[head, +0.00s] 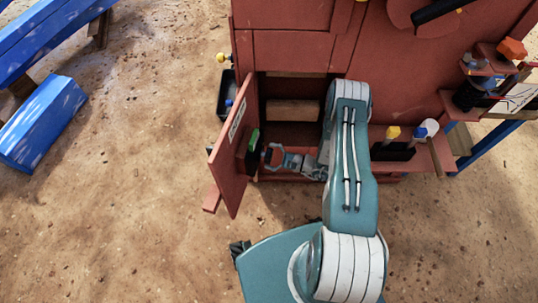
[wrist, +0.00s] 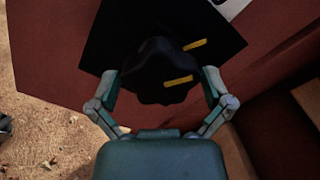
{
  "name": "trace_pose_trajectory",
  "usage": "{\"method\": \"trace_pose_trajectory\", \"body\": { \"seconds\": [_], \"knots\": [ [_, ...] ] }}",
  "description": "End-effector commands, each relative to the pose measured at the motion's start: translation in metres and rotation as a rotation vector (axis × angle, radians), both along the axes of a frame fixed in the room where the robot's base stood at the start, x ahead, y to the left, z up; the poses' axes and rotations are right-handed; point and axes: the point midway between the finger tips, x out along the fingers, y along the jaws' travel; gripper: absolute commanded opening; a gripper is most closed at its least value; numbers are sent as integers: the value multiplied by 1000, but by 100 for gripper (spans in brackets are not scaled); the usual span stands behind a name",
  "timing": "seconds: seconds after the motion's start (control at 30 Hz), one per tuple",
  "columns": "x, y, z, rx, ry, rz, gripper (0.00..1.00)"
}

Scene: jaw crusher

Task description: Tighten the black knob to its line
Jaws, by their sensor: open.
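The black knob (wrist: 155,70) sits on a black square plate (wrist: 105,35) fixed to the red door panel (wrist: 45,65). A yellow mark (wrist: 179,81) is on the knob and a yellow line (wrist: 195,44) is on the plate, above and right of it. The two are apart and do not line up. My gripper (wrist: 162,79) is open, with one finger on each side of the knob; I cannot tell whether they touch it. In the head view my gripper (head: 272,156) reaches left to the open door (head: 229,150); the knob is hard to make out there.
The red crusher body (head: 290,55) has an open compartment (head: 293,112) right of the door. A green block (head: 253,138) shows by the door. A shelf (head: 440,152) with yellow and blue-topped items is right of my arm. Blue beams lie at left; sandy ground between is clear.

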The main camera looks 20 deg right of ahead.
Motion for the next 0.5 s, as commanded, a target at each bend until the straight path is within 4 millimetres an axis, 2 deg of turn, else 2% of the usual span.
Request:
{"method": "trace_pose_trajectory", "body": {
  "seconds": [0.23, 0.27, 0.3, 0.37, 0.4, 0.5],
  "knots": [
    [1, 1, 0, 0, 0, 0, 100],
    [1, 1, 0, 0, 0, 0, 96],
    [1, 1, 0, 0, 0, 0, 78],
    [1, 1, 0, 0, 0, 0, 51],
    [1, 1, 0, 0, 0, 0, 33],
    [1, 1, 0, -1, 0, 1, 31]
  ]
}}
